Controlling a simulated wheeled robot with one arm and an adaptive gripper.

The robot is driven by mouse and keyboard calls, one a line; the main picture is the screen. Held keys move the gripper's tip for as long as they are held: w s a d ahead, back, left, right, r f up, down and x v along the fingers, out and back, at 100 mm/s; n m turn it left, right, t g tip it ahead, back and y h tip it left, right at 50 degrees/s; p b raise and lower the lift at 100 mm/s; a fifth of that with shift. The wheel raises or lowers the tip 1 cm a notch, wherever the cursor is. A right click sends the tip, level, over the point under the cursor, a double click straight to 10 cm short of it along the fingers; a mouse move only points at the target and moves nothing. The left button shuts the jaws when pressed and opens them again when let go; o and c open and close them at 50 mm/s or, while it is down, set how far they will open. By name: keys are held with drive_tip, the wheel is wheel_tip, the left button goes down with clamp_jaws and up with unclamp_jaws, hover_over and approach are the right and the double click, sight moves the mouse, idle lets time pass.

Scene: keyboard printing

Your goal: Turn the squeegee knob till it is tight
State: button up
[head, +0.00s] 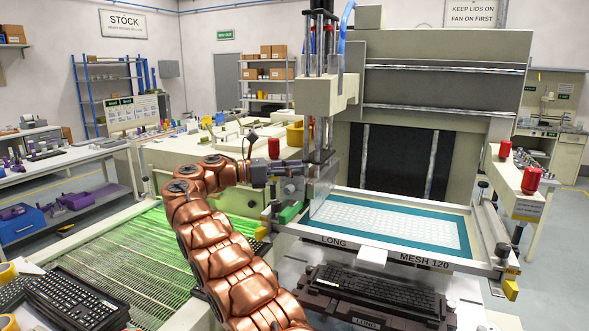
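The squeegee assembly (322,187) hangs below the beige print head (327,95), over the left end of the screen frame. My copper arm reaches up from the bottom, and my dark gripper (297,169) points right, at the left side of the squeegee holder. The fingertips are at or very close to the holder; I cannot tell whether they touch it. The squeegee knob cannot be made out; it may be hidden by the gripper. The finger gap is too small to read from here.
The screen (395,224) with its teal border lies right of the squeegee, marked LONG and MESH 120. A black keyboard (375,290) sits below it. A green-lit conveyor (130,262) is at left. Red knobs (530,180) stand at right. Vertical rods and a blue hose rise above the squeegee.

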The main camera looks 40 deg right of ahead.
drive_tip(key=o, duration=0.4)
drive_tip(key=shift+o, duration=0.2)
